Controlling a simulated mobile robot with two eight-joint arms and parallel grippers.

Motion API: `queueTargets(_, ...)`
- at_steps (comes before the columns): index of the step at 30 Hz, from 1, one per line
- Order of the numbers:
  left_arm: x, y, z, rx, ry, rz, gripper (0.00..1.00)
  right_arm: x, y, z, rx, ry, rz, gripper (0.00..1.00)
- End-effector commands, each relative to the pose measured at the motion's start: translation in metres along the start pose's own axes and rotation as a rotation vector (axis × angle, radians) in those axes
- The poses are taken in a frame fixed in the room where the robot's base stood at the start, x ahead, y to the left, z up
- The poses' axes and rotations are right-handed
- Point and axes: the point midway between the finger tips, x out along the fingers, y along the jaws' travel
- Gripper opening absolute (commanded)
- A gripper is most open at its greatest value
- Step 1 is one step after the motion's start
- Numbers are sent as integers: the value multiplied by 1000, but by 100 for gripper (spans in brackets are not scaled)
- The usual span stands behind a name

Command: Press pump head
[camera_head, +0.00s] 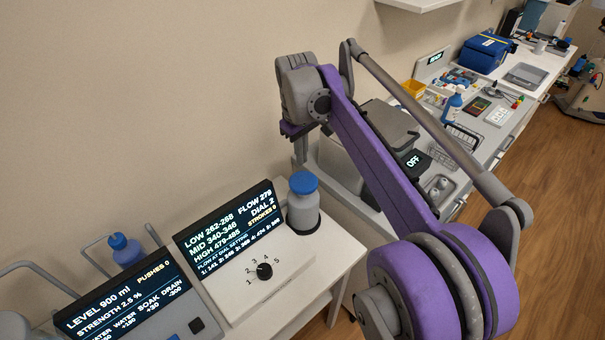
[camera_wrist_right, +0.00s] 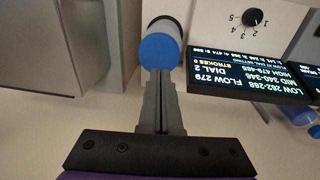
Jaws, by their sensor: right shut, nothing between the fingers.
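The pump is a grey cylinder with a blue head (camera_head: 303,182), standing upright at the back right corner of the white dial unit (camera_head: 270,285). The blue head also shows in the right wrist view (camera_wrist_right: 159,51). My right gripper (camera_head: 300,155) is shut and empty, pointing down close above and behind the blue head. In the right wrist view its closed fingertips (camera_wrist_right: 160,74) overlap the near edge of the head; I cannot tell whether they touch. The display (camera_head: 230,230) reads FLOW 279, DIAL 2, STROKES 0. My left gripper is not in view.
A second station with a display (camera_head: 125,300) and a blue bottle (camera_head: 125,250) stands at the left. To the right, beyond my arm, an appliance reads OFF (camera_head: 413,161), beside a cluttered counter (camera_head: 475,130). The wall is close behind the pump.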

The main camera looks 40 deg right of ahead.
Motion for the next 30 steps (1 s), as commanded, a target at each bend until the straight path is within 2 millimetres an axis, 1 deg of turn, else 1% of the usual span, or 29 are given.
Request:
queueTargets(1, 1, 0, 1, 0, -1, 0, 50, 13, 0, 0, 0, 0, 0, 0)
queueTargets(3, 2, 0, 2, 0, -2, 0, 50, 27, 0, 0, 0, 0, 0, 0)
queueTargets(6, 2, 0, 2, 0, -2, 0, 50, 44, 0, 0, 0, 0, 0, 0)
queueTargets(10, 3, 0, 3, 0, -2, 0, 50, 61, 0, 0, 0, 1, 0, 0)
queueTargets(15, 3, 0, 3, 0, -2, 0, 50, 71, 0, 0, 0, 1, 0, 0)
queueTargets(26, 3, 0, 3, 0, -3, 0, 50, 72, 0, 0, 0, 0, 0, 0)
queueTargets(28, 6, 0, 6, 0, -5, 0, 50, 78, 0, 0, 0, -1, 0, 0)
queueTargets(30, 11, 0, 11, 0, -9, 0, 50, 88, -1, 1, 0, -1, 0, 0)
